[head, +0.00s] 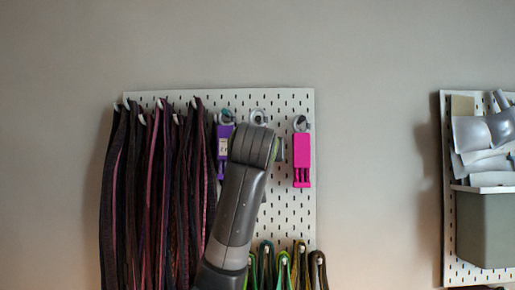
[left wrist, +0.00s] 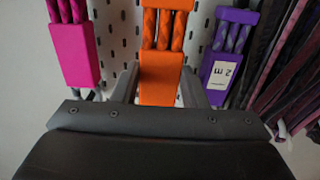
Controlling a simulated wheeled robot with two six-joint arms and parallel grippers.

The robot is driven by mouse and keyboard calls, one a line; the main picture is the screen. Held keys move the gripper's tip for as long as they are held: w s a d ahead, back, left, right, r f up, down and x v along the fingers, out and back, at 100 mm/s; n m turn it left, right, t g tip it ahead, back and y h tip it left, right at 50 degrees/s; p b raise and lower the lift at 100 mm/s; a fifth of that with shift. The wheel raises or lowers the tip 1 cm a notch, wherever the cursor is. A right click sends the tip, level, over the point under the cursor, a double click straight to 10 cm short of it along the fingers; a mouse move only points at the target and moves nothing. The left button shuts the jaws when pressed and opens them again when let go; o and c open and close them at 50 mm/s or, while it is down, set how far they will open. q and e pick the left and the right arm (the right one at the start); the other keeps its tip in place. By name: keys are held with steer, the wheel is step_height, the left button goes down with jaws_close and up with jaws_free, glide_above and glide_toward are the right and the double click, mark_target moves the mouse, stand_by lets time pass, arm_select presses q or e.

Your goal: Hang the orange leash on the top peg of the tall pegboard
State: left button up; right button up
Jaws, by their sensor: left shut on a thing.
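The orange leash (left wrist: 162,72) is in the middle of the left wrist view, with its block between the two fingers of my left gripper (left wrist: 158,88), which is shut on it. In the head view my left arm covers the gripper and the leash's body. A metal ring (head: 258,117) shows on the tall pegboard (head: 296,222) just above the arm, between the purple and pink leashes; I cannot tell whether it belongs to the orange leash. My right gripper is not in view.
A purple leash (head: 223,140) hangs left of my arm and a pink leash (head: 302,160) hangs right of it. Many dark cords (head: 150,200) fill the board's left side. Several green and brown loops (head: 284,266) hang below. A second board (head: 447,180) with a grey bin (head: 484,230) is far right.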

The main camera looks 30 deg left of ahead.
arm_select(q)
steer(key=shift+p+x, duration=0.45)
steer(key=shift+x, duration=0.55)
steer(key=shift+w+a+f, duration=0.35)
steer(key=shift+w+f, duration=0.05)
steer(key=shift+w, duration=0.25)
steer(key=o, duration=1.2)
steer(key=shift+c, duration=0.2)
steer(key=shift+s+b, duration=0.15)
steer(key=shift+b, duration=0.15)
